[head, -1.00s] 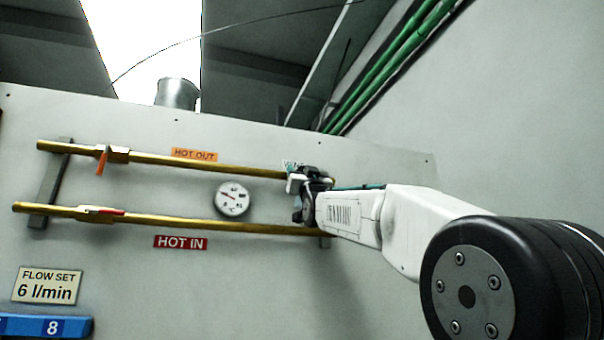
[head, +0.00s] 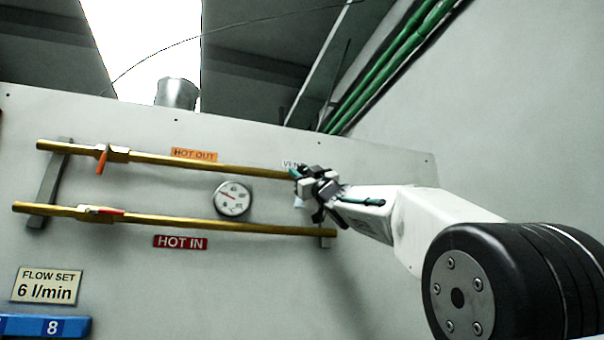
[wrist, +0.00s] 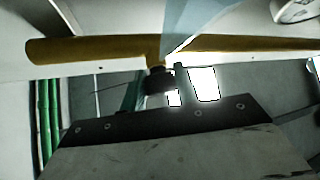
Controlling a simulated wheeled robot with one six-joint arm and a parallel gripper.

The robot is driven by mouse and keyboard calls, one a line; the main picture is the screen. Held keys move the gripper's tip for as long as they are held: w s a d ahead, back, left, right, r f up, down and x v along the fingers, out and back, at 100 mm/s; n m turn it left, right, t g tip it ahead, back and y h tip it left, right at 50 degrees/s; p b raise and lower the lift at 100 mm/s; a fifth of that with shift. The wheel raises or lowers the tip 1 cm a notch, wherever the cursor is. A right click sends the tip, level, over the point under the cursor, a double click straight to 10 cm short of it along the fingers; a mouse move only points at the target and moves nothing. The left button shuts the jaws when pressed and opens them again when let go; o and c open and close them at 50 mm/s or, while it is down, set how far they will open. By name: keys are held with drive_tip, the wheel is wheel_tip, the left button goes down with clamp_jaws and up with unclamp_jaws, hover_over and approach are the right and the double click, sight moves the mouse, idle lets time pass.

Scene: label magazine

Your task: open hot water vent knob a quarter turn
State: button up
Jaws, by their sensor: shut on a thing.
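The vent sits at the right end of the upper brass HOT OUT pipe (head: 235,169). A small white label (head: 288,163), partly covered, is just above it. My gripper (head: 303,181) is at that pipe end and hides the vent knob in the head view. In the wrist view, a short stub sticks out from the brass pipe (wrist: 90,50), with a dark knob (wrist: 158,82) at its end. My gripper (wrist: 157,88) is shut on this knob. The knob's exact angle cannot be told.
The lower brass HOT IN pipe (head: 190,222) runs below, with a red-handled valve (head: 100,210). An orange-handled valve (head: 102,160) is on the upper pipe. A round gauge (head: 232,198) sits between the pipes. Green pipes (head: 385,70) run along the right wall.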

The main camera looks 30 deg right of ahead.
drive_tip(key=n+g+y, duration=0.1)
drive_tip(key=n+y, duration=0.1)
drive_tip(key=n, duration=0.1)
drive_tip(key=n+g+y, duration=0.2)
drive_tip(key=n+y, duration=0.1)
drive_tip(key=shift+d+n, duration=0.1)
drive_tip(key=shift+n, duration=0.2)
drive_tip(key=shift+n+g+y, duration=1)
drive_tip(key=shift+n+g, duration=0.8)
drive_tip(key=shift+n, duration=0.7)
drive_tip(key=shift+r, duration=0.1)
drive_tip(key=o, duration=1)
drive_tip(key=shift+c, duration=0.2)
drive_tip(key=v, duration=0.7)
drive_tip(key=shift+s, duration=0.35)
